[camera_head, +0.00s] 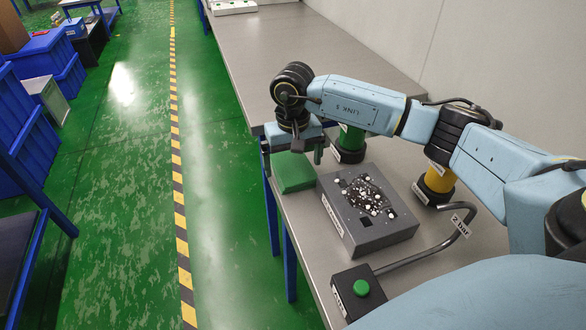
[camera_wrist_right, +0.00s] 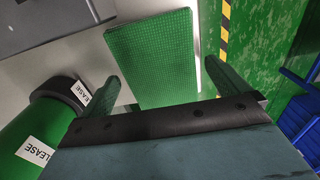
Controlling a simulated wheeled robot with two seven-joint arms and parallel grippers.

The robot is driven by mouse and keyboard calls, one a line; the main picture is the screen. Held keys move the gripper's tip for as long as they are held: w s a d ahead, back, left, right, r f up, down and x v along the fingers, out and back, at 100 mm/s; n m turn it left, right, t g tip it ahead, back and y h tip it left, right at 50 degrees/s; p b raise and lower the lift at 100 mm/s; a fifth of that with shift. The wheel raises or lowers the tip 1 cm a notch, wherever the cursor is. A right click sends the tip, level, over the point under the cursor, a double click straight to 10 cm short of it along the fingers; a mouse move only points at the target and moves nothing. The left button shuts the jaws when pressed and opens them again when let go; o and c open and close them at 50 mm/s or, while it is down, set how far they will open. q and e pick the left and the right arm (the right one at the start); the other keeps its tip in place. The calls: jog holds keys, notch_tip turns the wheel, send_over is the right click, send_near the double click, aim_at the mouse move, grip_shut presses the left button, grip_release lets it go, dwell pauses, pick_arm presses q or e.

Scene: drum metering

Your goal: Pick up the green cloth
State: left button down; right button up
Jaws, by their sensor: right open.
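The green cloth (camera_head: 293,173) lies flat as a folded rectangular pad on the grey table near its left edge, left of a grey box. My right gripper (camera_head: 292,150) is open just above the cloth's far side, pointing down. In the right wrist view the cloth (camera_wrist_right: 152,55) shows ahead, with one finger of the right gripper (camera_wrist_right: 167,88) to each side of its near end. The jaws look empty, and I cannot tell whether they touch the cloth. My left gripper is not in view.
The grey box (camera_head: 343,222) with speckled contents stands beside the cloth. A green drum (camera_head: 350,143) and a yellow drum (camera_head: 438,180) stand behind it. A black box with a green button (camera_head: 361,288) and a bent metal bar (camera_head: 425,254) are nearer. The far table (camera_head: 240,60) is mostly clear.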

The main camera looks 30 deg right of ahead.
aim_at(293, 164)
jog(key=c, duration=0.9)
jog(key=shift+c, duration=0.2)
notch_tip(293, 164, up, 10)
jog(key=shift+p, duration=0.35)
